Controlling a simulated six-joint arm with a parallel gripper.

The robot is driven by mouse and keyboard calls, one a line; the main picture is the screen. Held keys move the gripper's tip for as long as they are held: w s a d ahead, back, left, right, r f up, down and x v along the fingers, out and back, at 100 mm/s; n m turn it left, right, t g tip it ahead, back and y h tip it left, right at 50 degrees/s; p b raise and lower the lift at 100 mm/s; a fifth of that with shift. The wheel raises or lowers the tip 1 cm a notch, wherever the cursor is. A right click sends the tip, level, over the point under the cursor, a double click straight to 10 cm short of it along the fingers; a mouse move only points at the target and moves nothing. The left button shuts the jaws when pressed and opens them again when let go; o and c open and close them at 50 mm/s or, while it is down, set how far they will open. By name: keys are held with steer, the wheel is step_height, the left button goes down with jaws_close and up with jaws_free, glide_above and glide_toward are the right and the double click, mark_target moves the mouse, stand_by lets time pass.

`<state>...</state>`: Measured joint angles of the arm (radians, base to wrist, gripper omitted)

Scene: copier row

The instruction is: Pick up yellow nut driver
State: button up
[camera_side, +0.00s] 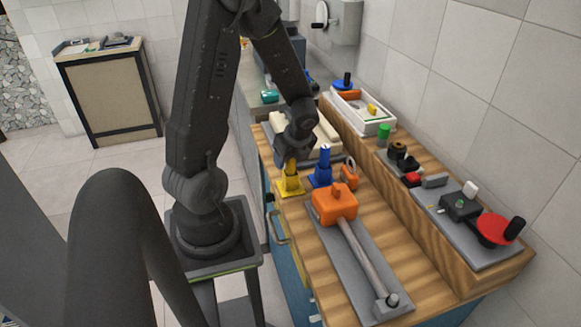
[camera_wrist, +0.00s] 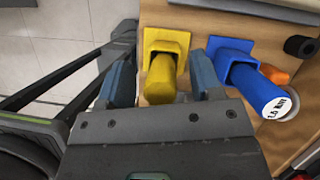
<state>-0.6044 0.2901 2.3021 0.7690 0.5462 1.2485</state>
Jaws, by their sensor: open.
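The yellow nut driver (camera_wrist: 160,80) stands in a yellow square holder (camera_wrist: 166,38) near the edge of the wooden bench. In the side view the yellow nut driver (camera_side: 291,168) is partly hidden at its top by my gripper (camera_side: 296,152). In the wrist view my gripper (camera_wrist: 160,84) is open, with one finger on each side of the yellow handle.
A blue driver (camera_wrist: 262,90) in a blue holder (camera_wrist: 230,52) stands close to the right. An orange block tool (camera_side: 335,203) lies on a grey plate (camera_side: 350,270).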

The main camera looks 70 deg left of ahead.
steer(key=shift+a+f, duration=0.1)
steer(key=shift+f, duration=0.3)
steer(key=c, duration=1)
step_height(320, 180, up, 10)
steer(key=shift+r, duration=0.1)
steer(key=o, duration=0.4)
jaws_close()
